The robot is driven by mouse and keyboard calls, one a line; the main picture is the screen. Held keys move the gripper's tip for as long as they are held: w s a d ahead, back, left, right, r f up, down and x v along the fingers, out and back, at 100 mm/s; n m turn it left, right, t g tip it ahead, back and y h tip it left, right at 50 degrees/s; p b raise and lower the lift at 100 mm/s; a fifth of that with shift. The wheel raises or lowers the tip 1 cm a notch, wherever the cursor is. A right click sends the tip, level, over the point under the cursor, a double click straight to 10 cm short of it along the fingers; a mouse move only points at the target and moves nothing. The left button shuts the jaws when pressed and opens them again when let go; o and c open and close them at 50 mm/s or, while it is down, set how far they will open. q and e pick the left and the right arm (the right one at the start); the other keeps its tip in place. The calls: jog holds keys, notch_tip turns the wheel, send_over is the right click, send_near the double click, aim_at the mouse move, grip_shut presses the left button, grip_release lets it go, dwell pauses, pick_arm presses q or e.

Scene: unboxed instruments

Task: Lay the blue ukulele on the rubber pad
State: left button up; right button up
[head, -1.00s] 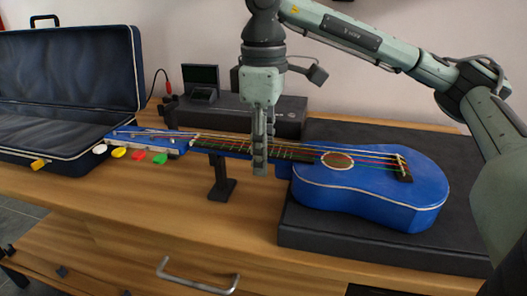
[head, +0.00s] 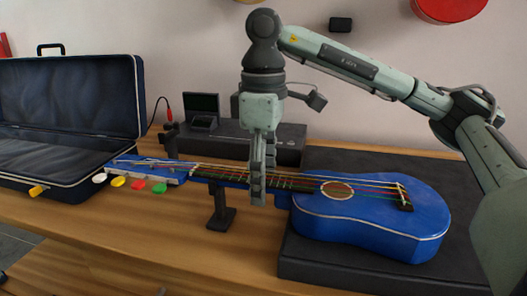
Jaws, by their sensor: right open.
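The blue ukulele (head: 380,223) lies face up, its body on the dark rubber pad (head: 320,268) at the right. Its neck points left past the pad's edge, over a small black stand (head: 221,215); I cannot tell whether the neck touches it. The headstock (head: 148,169) is at the left, near the open case. My right gripper (head: 262,188) points down at the neck, just left of the body. It is open, with its fingers at the neck and the near finger hiding part of it. My left gripper is not in view.
An open dark blue case (head: 66,100) stands at the left. A long black box (head: 230,138) and a small device with a screen (head: 202,108) are behind the neck. The wooden top's front is clear.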

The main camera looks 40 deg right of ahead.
notch_tip(320, 180, up, 11)
dwell(0.4)
dwell(0.7)
